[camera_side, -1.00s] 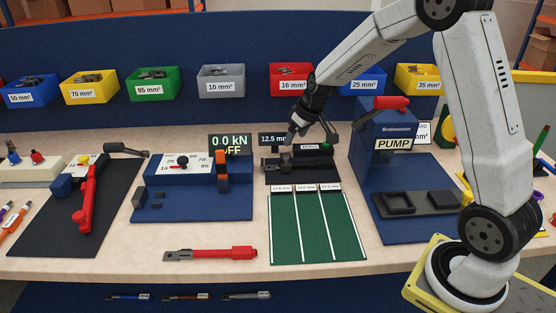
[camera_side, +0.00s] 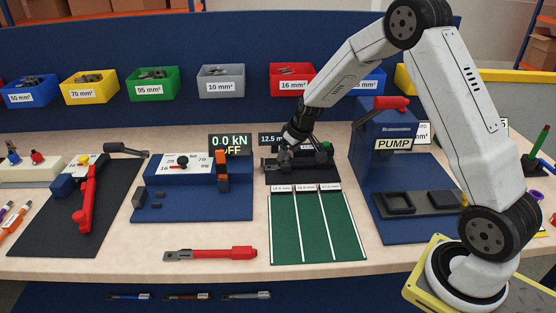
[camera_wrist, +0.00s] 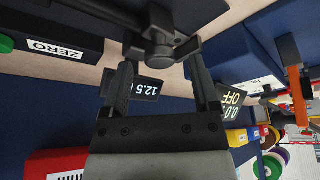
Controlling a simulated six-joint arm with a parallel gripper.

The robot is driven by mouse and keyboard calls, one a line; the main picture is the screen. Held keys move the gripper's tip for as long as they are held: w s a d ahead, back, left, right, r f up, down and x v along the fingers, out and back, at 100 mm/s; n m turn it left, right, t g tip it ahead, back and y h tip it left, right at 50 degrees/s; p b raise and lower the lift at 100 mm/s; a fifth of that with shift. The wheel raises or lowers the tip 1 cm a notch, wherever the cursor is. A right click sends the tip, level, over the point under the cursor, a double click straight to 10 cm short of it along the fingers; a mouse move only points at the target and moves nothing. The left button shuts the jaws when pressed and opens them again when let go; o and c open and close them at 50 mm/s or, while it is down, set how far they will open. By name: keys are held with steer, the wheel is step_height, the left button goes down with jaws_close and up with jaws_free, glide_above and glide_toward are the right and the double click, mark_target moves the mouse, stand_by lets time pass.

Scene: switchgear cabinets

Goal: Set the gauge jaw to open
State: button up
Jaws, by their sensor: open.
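The dark gauge (camera_side: 312,163) lies on its black base behind the green mat in the side view. My gripper (camera_side: 284,158) is down at the gauge's left part and hides some of it. In the wrist view the gauge jaw's dark knob-like piece (camera_wrist: 160,42) sits in the gap between the fingertips of my gripper (camera_wrist: 161,75). The fingers are apart, one on each side of it; I cannot tell whether either touches it. The gauge display (camera_wrist: 147,89) reads about 12.5, shown upside down.
The blue pump (camera_side: 385,140) stands close on the right of the gauge. The blue press (camera_side: 190,175) with its 0.0 kN OFF display (camera_side: 230,145) is on the left. The green mat (camera_side: 318,235) in front is clear. A red-handled tool (camera_side: 210,254) lies near the front edge.

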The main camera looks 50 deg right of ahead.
steer(key=shift+w+f, duration=0.15)
steer(key=shift+f, duration=0.25)
jaws_close()
stand_by(1.3)
